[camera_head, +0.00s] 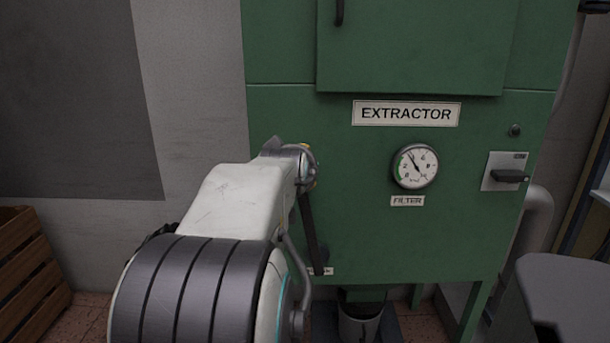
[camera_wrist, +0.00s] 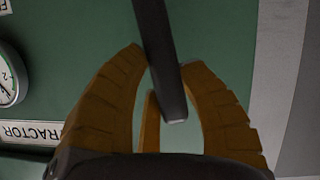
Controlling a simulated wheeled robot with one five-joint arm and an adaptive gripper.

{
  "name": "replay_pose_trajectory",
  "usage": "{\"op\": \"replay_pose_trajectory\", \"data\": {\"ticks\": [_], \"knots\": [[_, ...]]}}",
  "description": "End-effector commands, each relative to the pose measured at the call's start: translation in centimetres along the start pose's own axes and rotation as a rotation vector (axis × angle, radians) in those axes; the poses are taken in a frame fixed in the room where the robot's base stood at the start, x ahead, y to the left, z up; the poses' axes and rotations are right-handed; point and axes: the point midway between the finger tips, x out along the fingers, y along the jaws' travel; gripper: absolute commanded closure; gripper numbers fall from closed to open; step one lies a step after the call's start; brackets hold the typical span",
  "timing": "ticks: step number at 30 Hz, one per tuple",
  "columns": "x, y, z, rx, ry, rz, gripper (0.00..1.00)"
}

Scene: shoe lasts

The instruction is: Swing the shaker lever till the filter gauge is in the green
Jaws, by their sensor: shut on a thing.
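The shaker lever (camera_head: 312,235) is a dark flat bar on the front of the green extractor cabinet. It hangs down, leaning slightly, and its upper end is at my gripper (camera_head: 309,168). In the wrist view the lever (camera_wrist: 160,40) runs between the yellow-brown fingers of my gripper (camera_wrist: 164,60), which are shut on it near its end. The filter gauge (camera_head: 414,167) is a round white dial with a green band at its left. Its needle points up and left, seemingly just past the upper end of the green. The gauge is partly cut off in the wrist view (camera_wrist: 8,78).
The EXTRACTOR sign (camera_head: 406,113) is above the gauge and the FILTER label (camera_head: 407,201) below it. A switch box (camera_head: 506,172) is on the right. A bucket (camera_head: 359,318) stands beneath the cabinet. A wooden crate (camera_head: 30,265) is at left, a grey surface (camera_head: 570,290) at right.

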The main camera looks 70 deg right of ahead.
Motion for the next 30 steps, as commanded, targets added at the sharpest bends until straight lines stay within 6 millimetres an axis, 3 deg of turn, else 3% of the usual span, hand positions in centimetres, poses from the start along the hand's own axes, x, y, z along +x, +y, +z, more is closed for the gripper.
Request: {"op": "replay_pose_trajectory", "data": {"ticks": [8,9,18,30], "knots": [[0.0,0.0,0.0,0.003,-0.001,-0.001,1.0],[0.0,0.0,-0.1,0.003,-0.001,-0.001,0.63],[0.0,0.0,0.0,0.002,-0.001,-0.001,0.36],[-1.0,0.0,-0.1,0.002,0.002,0.0,0.36]]}}
